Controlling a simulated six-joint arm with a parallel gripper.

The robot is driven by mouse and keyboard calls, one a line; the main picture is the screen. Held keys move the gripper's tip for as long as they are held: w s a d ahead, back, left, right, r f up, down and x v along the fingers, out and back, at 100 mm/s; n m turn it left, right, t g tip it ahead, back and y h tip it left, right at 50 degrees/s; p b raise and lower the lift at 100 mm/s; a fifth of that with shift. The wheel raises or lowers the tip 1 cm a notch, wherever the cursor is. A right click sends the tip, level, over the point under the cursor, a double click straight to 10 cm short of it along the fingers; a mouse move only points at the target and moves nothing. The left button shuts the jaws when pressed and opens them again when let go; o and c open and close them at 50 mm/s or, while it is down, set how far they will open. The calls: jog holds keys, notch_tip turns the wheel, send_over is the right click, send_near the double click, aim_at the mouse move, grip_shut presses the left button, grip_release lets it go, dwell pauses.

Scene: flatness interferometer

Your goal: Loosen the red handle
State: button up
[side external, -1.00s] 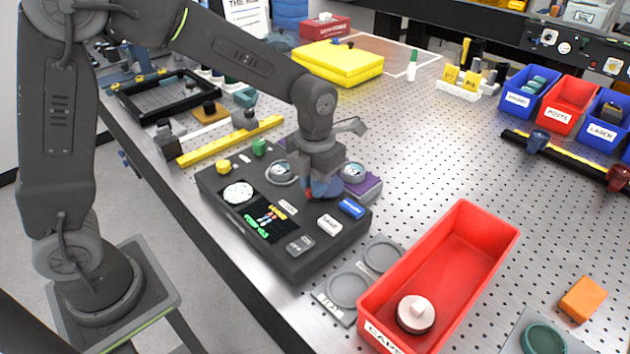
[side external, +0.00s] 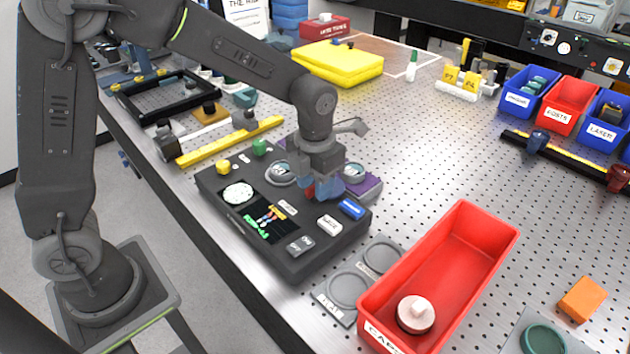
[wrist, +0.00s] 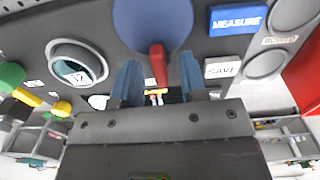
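The red handle (wrist: 158,64) stands on a round blue disc (wrist: 152,20) on the dark console (side external: 215,190). In the wrist view my gripper (wrist: 160,76) is open, with one blue finger on each side of the red handle and visible gaps between. In the side view my gripper (side external: 326,188) is down at the console's top, and it hides most of the handle and disc.
The blue MEASURE button (wrist: 238,19) and white SAVE button (wrist: 222,67) lie close to the handle. Round dials (side external: 281,173) sit nearby. A red bin (side external: 462,250) holding a pale cap (side external: 416,314) stands right of the console. The perforated table beyond is mostly clear.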

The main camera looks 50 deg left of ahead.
aim_at(311, 186)
notch_tip(311, 186, up, 14)
dwell(0.6)
jog(key=s+a+n+t, duration=0.2)
jog(key=s+n, duration=0.4)
jog(key=n, duration=0.6)
jog(key=s+a+f+n+t, duration=0.1)
jog(key=s+a+n, duration=0.1)
jog(key=s+n, duration=0.4)
jog(key=s+a+n+t, duration=0.2)
jog(key=s+n, duration=0.4)
jog(key=n, duration=1.1)
jog(key=shift+f+n+t, duration=0.3)
jog(key=shift+f, duration=0.1)
